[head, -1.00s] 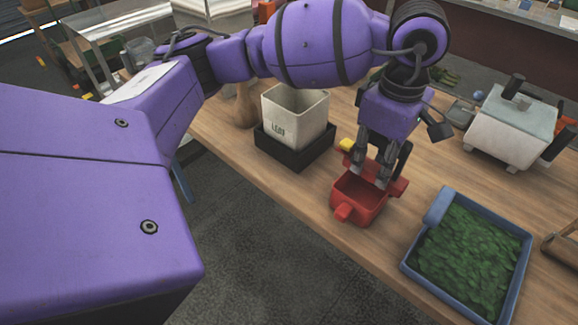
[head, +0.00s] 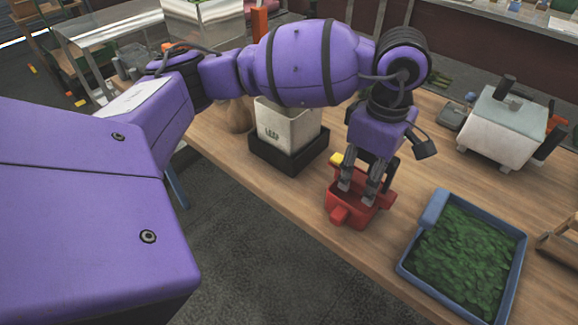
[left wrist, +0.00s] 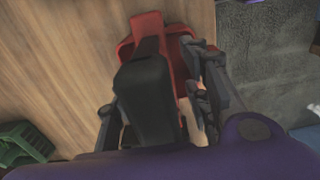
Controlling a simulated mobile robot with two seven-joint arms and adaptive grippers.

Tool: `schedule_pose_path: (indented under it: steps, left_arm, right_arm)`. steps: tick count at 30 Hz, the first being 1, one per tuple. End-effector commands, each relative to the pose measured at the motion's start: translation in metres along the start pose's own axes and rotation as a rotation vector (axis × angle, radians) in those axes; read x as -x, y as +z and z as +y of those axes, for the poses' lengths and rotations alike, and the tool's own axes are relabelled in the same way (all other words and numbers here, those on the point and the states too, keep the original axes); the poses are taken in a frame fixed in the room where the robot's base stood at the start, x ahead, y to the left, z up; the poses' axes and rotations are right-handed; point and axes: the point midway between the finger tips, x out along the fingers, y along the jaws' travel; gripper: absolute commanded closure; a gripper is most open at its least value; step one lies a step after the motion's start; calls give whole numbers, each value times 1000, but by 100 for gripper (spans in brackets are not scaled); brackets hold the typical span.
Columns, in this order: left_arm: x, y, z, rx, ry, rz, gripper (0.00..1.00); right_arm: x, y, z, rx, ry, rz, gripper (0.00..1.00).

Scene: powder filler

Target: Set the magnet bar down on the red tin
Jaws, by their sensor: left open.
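The red tin (head: 337,214) is an open box with stubby side lugs, standing on the wooden table in the head view. It also shows in the left wrist view (left wrist: 184,58), partly covered. My left gripper (head: 358,190) points down at the tin, fingers apart, tips over or inside its opening. In the left wrist view a dark block (left wrist: 147,92) lies between the fingers, in front of the tin. I cannot tell whether it is the magnet bar, or whether it touches the tin. No magnet bar is clearly distinguishable in the head view. My right gripper is out of view.
A blue tray (head: 410,262) of green leaves stands to the right of the tin. A white leaf bin (head: 285,132) on a black base (head: 285,160) stands to the left. A white lidded machine (head: 500,125) stands at back right.

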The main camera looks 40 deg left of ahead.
Motion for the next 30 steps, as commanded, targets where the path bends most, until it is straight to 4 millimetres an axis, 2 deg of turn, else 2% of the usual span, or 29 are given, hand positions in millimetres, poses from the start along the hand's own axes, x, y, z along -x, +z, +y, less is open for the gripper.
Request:
schedule_pose_path:
  steps: [5,15,18,24,30]
  left_arm:
    - [18,1,2,-1,7,-1,57]
    - [89,1,2,0,8,-1,57]
    - [106,0,1,-1,5,0,57]
    - [122,0,0,-1,3,0,57]
    - [124,0,0,0,1,0,57]
  right_arm:
    - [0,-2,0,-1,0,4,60]
    - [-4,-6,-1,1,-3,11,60]
    - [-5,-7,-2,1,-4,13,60]
    - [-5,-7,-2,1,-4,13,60]
    - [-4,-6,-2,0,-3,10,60]
